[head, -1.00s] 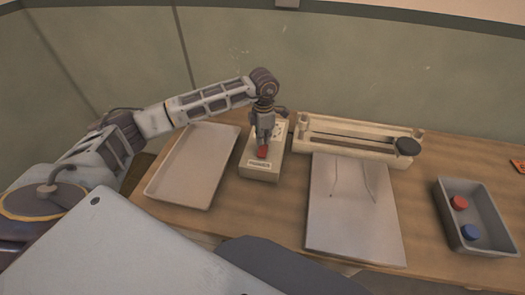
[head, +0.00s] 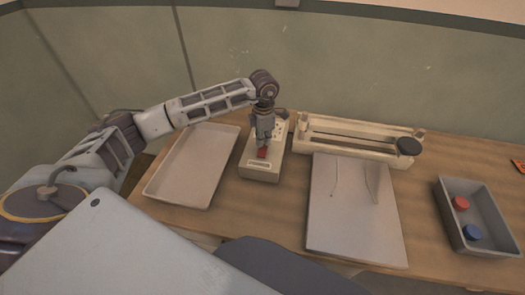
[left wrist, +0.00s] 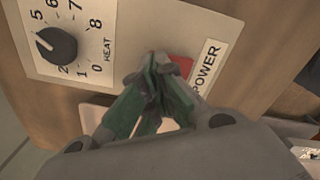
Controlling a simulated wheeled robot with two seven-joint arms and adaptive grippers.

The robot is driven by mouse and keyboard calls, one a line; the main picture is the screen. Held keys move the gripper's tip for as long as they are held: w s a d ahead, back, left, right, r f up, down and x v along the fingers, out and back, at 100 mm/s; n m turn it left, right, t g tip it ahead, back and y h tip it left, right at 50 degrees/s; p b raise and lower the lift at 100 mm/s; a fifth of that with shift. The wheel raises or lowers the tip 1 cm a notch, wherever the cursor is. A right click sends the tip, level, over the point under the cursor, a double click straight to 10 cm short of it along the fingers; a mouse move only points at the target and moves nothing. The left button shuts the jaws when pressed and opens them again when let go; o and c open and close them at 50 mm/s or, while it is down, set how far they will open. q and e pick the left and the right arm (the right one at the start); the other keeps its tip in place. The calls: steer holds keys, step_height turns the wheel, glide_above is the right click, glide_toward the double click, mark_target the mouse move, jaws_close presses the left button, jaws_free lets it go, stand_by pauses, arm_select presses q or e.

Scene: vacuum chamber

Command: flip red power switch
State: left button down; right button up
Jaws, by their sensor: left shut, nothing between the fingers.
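The red power switch (head: 262,153) is on the front part of a cream control box (head: 258,173) on the table. In the left wrist view the red switch (left wrist: 182,66) shows beside the POWER label (left wrist: 208,67), partly hidden by the fingers. My left gripper (head: 263,146) points down over the switch. In the left wrist view its fingertips (left wrist: 158,62) are together with nothing between them, at the switch's edge. I cannot tell whether they touch it. My right gripper is not in view.
A heat dial (left wrist: 57,45) is on the same box. A pale empty tray (head: 195,165) lies to the left. A sealer-like frame (head: 355,140), a flat grey plate (head: 350,225) and a grey bin (head: 486,229) with a red and a blue cap stand to the right.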

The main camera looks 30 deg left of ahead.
mark_target(263, 148)
arm_select(q)
steer(key=shift+f, duration=0.25)
steer(key=shift+f+b, duration=0.7)
steer(key=shift+f, duration=0.05)
stand_by(1.2)
steer(key=shift+r, duration=0.1)
steer(key=shift+r+p, duration=0.45)
steer(key=shift+r, duration=0.35)
steer(key=shift+r+p, duration=1.25)
steer(key=shift+r, duration=1.45)
steer(key=shift+s+f, duration=0.1)
steer(key=shift+f, duration=0.05)
